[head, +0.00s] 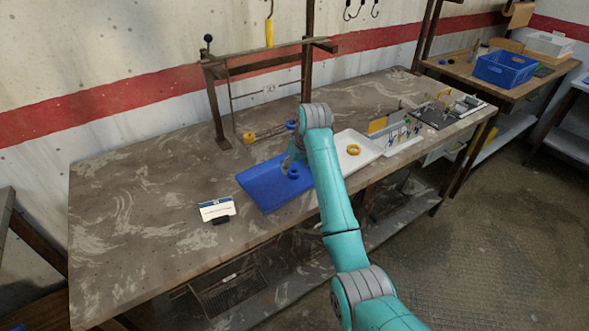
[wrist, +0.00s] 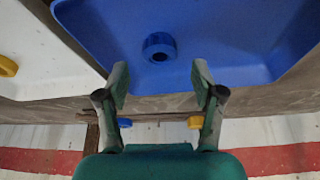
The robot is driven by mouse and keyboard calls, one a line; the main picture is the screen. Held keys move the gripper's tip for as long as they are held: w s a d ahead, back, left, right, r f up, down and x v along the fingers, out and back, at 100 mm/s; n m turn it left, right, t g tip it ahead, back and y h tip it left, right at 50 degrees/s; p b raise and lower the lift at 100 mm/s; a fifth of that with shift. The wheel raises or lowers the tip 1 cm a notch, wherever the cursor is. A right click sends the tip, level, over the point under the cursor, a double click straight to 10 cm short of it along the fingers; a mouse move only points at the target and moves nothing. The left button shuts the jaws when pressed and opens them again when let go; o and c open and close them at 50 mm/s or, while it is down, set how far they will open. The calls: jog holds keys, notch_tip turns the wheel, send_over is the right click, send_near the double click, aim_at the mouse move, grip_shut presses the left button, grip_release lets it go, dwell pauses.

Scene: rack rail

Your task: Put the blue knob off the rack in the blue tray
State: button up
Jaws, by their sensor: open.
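A blue knob (head: 293,173) lies in the blue tray (head: 262,192), with its round hole facing up. In the wrist view the same knob (wrist: 159,42) is on the floor of the blue tray (wrist: 225,30), just beyond my fingertips and apart from them. My gripper (wrist: 160,85) is open and empty above the tray's edge, and my arm partly hides it in the head view. Another blue knob (head: 291,125) and a yellow knob (head: 249,138) are at the rack behind the tray. These two also show small below my fingers in the wrist view.
A white tray (head: 368,157) with a yellow knob (head: 353,149) stands right of the blue tray. A small label card (head: 217,208) stands to the left. The rack frame (head: 220,120) rises behind. The bench's left part is clear. A blue crate (head: 504,69) sits on another table.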

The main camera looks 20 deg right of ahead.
jog(key=v, duration=0.9)
jog(key=shift+s, duration=0.1)
